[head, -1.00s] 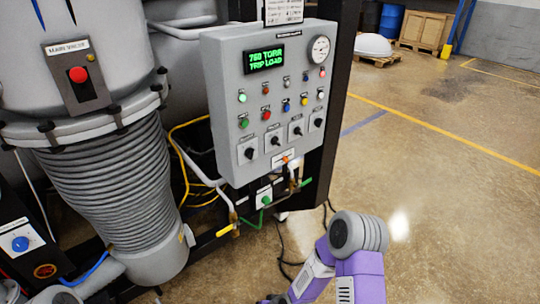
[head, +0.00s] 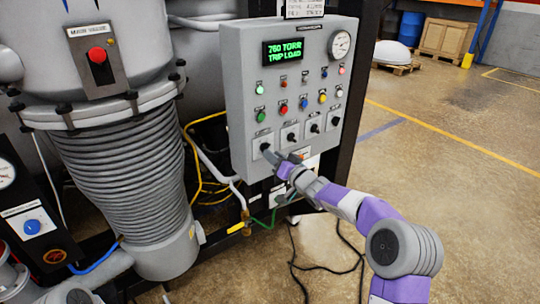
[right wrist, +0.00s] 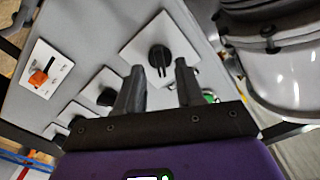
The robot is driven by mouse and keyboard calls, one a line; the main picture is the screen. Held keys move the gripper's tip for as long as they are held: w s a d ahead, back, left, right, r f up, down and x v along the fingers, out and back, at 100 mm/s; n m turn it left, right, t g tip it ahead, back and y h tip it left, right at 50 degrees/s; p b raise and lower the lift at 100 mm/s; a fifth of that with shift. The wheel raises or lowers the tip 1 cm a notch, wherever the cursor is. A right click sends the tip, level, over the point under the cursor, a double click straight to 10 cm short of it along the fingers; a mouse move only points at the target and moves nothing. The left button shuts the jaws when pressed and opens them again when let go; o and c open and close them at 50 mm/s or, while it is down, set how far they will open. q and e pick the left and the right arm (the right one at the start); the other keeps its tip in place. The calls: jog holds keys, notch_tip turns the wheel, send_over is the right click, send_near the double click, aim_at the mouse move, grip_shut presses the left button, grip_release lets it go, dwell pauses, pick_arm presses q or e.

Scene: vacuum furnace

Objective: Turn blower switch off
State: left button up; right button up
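The grey control panel (head: 240,100) shows in the head view with a row of black rotary switches along its lower part. Their labels are too small to read, so I cannot tell which is the blower switch. My right gripper (head: 273,154) is at the leftmost switch (head: 264,146). In the right wrist view, the gripper (right wrist: 158,68) is open. That switch's black knob (right wrist: 159,57) on its white plate lies ahead, between the fingertips in the picture; I cannot tell whether they touch it. My left gripper is not in view.
Neighbouring switches (head: 290,137) sit to the right, with coloured lamps and buttons above. An orange-handled switch (right wrist: 38,78) is nearby. A ribbed grey column (head: 125,185) stands left of the panel. Pipes and a yellow-handled valve (head: 238,227) lie below.

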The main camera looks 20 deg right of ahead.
jog(key=shift+x, duration=1.4)
grip_shut()
